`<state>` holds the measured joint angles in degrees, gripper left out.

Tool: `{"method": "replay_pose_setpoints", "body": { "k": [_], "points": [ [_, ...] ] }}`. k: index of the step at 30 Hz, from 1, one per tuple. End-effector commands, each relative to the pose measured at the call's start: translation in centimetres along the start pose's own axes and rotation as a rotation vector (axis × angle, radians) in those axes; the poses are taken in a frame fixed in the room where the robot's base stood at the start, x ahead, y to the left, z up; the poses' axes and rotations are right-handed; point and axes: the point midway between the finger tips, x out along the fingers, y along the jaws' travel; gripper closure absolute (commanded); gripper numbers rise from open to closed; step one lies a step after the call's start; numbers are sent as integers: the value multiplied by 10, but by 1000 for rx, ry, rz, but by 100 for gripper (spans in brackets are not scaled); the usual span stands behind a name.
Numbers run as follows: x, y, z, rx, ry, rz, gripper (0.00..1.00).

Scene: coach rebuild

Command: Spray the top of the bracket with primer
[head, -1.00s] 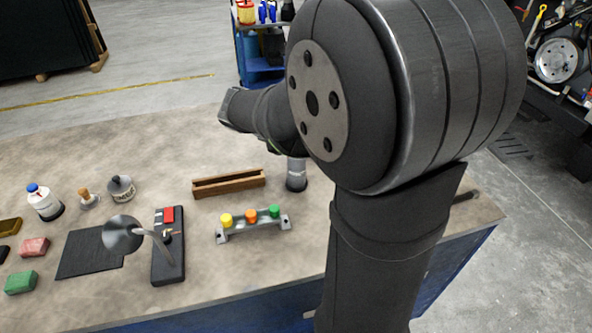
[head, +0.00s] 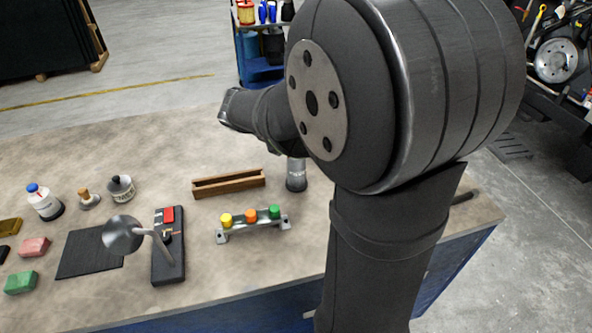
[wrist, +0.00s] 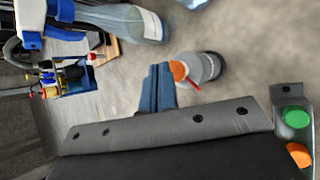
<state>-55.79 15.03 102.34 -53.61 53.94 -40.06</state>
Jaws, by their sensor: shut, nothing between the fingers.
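The bracket (head: 284,224) is a grey metal piece on the bench in the head view, with yellow, orange and green round pieces along its top. Part of it (wrist: 291,94) shows at the right edge of the wrist view with the green and orange pieces. A grey can (head: 297,176) stands behind the bracket, partly covered by my arm. In the wrist view a grey can (wrist: 212,67) with an orange top and a thin red piece is beside my gripper (wrist: 158,72). The gripper is shut and empty; contact with the can cannot be told. The head view hides the gripper.
A brown wooden trough (head: 228,184) lies behind the bracket. A black-based stand (head: 168,265) with a metal dish, a black mat (head: 90,252), bottles and coloured blocks are at left. A clear bottle with blue parts (wrist: 115,20) is at the wrist view's top.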

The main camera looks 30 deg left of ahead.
Motion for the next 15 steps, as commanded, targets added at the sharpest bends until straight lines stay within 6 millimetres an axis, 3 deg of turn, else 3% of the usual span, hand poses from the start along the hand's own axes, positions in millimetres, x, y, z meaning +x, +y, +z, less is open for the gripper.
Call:
{"method": "replay_pose_setpoints", "body": {
  "k": [15],
  "points": [
    [6,-4,-4,0,0,-1,100]
  ]
}}
